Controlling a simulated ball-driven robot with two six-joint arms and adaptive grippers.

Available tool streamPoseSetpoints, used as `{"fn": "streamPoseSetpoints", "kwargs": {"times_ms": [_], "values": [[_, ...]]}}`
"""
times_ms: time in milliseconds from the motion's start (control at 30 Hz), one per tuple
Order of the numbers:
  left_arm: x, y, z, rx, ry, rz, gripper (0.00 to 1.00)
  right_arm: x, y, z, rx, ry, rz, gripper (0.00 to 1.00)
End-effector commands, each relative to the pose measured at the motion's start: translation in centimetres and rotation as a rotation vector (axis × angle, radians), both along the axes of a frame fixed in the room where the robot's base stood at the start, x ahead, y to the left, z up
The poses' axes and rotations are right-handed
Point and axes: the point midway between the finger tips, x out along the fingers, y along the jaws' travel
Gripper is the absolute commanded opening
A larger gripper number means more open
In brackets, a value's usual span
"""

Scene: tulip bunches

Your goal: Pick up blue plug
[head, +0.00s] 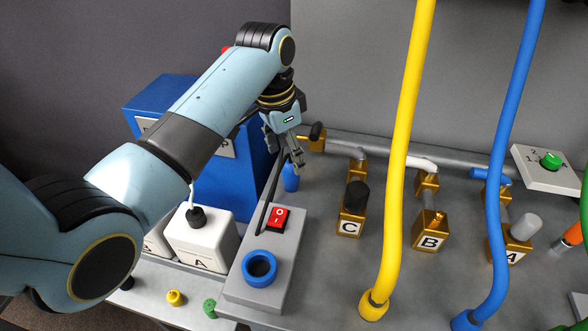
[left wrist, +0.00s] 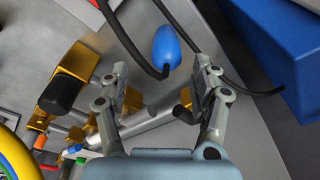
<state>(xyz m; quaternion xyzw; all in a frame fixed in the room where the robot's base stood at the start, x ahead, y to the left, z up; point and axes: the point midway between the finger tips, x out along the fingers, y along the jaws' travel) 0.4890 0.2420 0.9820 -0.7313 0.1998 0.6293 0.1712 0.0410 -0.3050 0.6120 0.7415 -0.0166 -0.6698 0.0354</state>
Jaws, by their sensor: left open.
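The blue plug (head: 291,181) stands on the grey bench beside the blue box, just below my left gripper (head: 292,158) in the head view. In the left wrist view the blue plug (left wrist: 167,48) is a rounded blue body with a black cable at its end. It lies ahead of and between the two spread fingers of my left gripper (left wrist: 160,75). The fingers are open and empty, and do not appear to touch the plug. My right gripper is not in view.
A grey box with a red switch (head: 279,217) and a blue ring socket (head: 260,267) stands in front. A blue box (head: 213,185) is at left.

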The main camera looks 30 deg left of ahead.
Motion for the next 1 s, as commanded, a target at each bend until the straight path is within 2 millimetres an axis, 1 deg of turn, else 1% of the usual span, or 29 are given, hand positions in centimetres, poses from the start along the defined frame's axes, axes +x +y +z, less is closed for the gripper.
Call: {"fn": "streamPoseSetpoints", "kwargs": {"times_ms": [33,100,167,267,400,500,633,833,867,1000], "values": [[0.1,-0.1,-0.8,0.0,0.001,0.0,0.64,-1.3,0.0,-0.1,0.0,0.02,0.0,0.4],[0.2,-0.1,-1.6,0.0,0.0,0.0,0.64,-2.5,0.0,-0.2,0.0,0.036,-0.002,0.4],[0.3,-0.1,-2.1,0.0,0.0,0.0,0.64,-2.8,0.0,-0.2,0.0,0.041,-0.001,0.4],[0.5,0.0,-2.8,0.001,-0.001,0.0,0.64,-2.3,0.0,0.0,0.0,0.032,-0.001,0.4],[1.0,0.3,-4.8,0.001,0.002,0.0,0.64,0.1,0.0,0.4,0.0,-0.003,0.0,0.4],[1.2,0.2,-6.3,0.0,0.0,0.001,0.64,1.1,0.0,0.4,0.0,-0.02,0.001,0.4],[1.4,0.1,-7.3,0.0,-0.001,0.001,0.64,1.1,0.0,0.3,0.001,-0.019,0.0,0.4],[1.4,0.1,-7.4,0.001,-0.002,0.001,0.64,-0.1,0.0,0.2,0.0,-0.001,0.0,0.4],[1.4,0.1,-7.4,0.001,-0.002,0.001,0.63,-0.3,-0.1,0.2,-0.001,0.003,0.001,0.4],[1.4,0.1,-7.4,0.001,-0.002,0.001,0.44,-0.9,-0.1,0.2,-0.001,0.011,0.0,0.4]]}}
